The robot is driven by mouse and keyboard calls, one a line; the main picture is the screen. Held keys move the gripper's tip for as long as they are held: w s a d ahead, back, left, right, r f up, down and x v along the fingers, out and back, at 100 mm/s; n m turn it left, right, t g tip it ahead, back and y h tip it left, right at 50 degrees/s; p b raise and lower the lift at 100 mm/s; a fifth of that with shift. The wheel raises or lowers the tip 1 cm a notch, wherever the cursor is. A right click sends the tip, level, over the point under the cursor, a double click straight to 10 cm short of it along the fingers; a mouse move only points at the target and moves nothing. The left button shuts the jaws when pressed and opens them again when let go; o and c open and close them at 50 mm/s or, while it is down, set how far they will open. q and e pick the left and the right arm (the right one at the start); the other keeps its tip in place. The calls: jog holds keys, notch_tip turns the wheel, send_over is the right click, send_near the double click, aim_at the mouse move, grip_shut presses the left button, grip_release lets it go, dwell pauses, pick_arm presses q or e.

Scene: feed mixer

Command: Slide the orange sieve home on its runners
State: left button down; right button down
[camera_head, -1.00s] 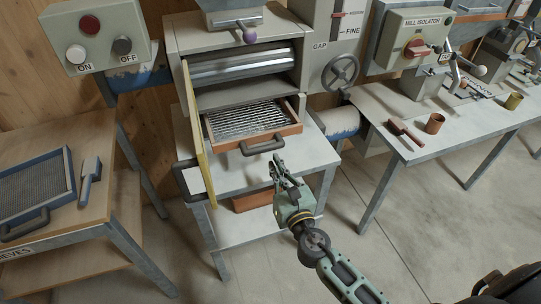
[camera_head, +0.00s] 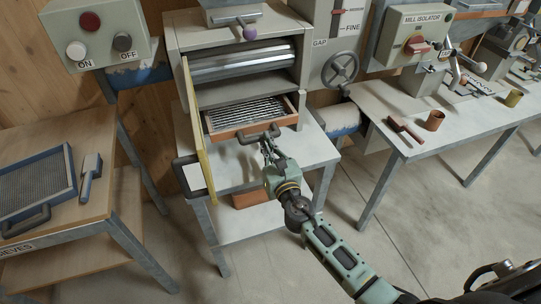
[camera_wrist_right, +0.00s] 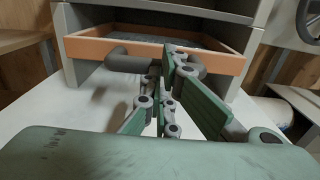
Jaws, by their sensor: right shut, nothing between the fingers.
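The orange sieve (camera_head: 228,133) sits in the opening of the mill, below the steel roller, with its front rim and dark handle (camera_head: 248,138) sticking out. Its metal mesh shows behind the rim. In the right wrist view, the orange front (camera_wrist_right: 90,47) spans the opening and the handle (camera_wrist_right: 128,63) projects towards me. My right gripper (camera_head: 268,148) is shut and empty, its fingertips at the right part of the handle. In the wrist view, the fingers (camera_wrist_right: 170,72) overlap the handle and seem to touch it. My left gripper is out of view.
The yellow-edged door (camera_head: 198,135) stands open left of the sieve. A pale shelf (camera_head: 310,150) lies below it. The right bench (camera_head: 385,110) holds a scoop and cups.

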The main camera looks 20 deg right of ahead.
jog(key=w+b, duration=0.1)
jog(key=w, duration=0.4)
jog(key=shift+w+a+f, duration=0.1)
jog(key=shift+w+f, duration=0.05)
jog(key=shift+w, duration=0.8)
